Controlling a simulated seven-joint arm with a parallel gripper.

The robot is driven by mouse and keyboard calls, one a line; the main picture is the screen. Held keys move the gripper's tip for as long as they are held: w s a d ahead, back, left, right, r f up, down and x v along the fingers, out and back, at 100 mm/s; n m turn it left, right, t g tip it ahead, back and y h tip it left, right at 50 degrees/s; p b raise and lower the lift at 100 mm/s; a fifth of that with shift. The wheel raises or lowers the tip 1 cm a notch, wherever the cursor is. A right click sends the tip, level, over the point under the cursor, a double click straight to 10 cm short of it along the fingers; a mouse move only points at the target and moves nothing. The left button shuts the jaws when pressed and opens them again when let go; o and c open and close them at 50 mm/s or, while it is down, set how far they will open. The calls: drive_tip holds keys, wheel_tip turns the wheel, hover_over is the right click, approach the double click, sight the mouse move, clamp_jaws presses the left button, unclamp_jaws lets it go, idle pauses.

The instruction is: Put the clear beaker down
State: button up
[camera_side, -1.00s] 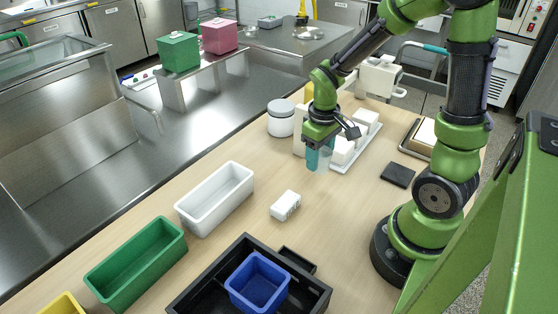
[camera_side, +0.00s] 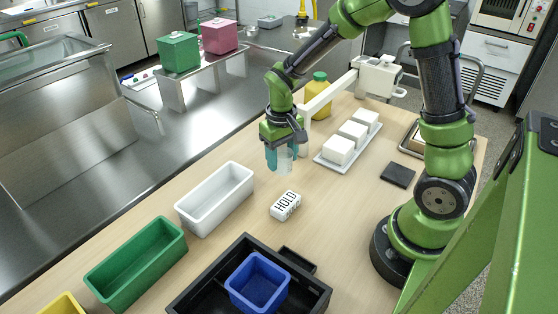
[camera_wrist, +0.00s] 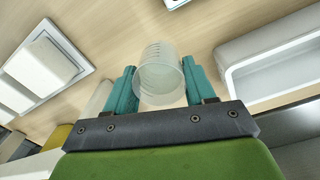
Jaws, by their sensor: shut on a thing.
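My gripper (camera_side: 279,160) is shut on the clear beaker (camera_side: 286,160), with its teal fingers on either side of it. The beaker looks upright and is above the wooden table, left of the white tray of blocks and behind the HOLD block. In the wrist view the beaker (camera_wrist: 160,77) is see-through, with graduation marks on its wall, between the two teal fingers (camera_wrist: 158,88). I cannot tell how far its base is from the table.
A white block marked HOLD (camera_side: 286,205) lies just in front. An empty white bin (camera_side: 215,198) is to the left. A white tray (camera_side: 335,163) with white blocks is to the right, and a yellow bottle (camera_side: 318,98) stands behind. Table between is bare.

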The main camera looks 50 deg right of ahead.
drive_tip(key=w, duration=0.7)
drive_tip(key=shift+w+d+f, duration=0.25)
drive_tip(key=shift+d+f, duration=0.05)
drive_tip(key=shift+f, duration=0.05)
drive_tip(key=shift+w+f, duration=0.1)
drive_tip(key=shift+f, duration=1.7)
drive_tip(key=o, duration=1.1)
drive_tip(key=shift+f, duration=0.15)
drive_tip(key=shift+c, duration=0.2)
wheel_tip(320, 180, up, 12)
drive_tip(key=s+a+r+t, duration=0.2)
drive_tip(key=s+r, duration=0.1)
drive_tip(key=s, duration=0.3)
drive_tip(key=s+a+r+t+y, duration=0.1)
drive_tip(key=s+a+r+t, duration=0.1)
drive_tip(key=s+r, duration=0.2)
drive_tip(key=s+a+r+t+y, duration=0.1)
drive_tip(key=s+a+r+t, duration=0.1)
drive_tip(key=s, duration=0.7)
drive_tip(key=shift+s+a+r+t, duration=0.25)
drive_tip(key=shift+r+t, duration=0.35)
drive_tip(key=shift+r, duration=0.3)
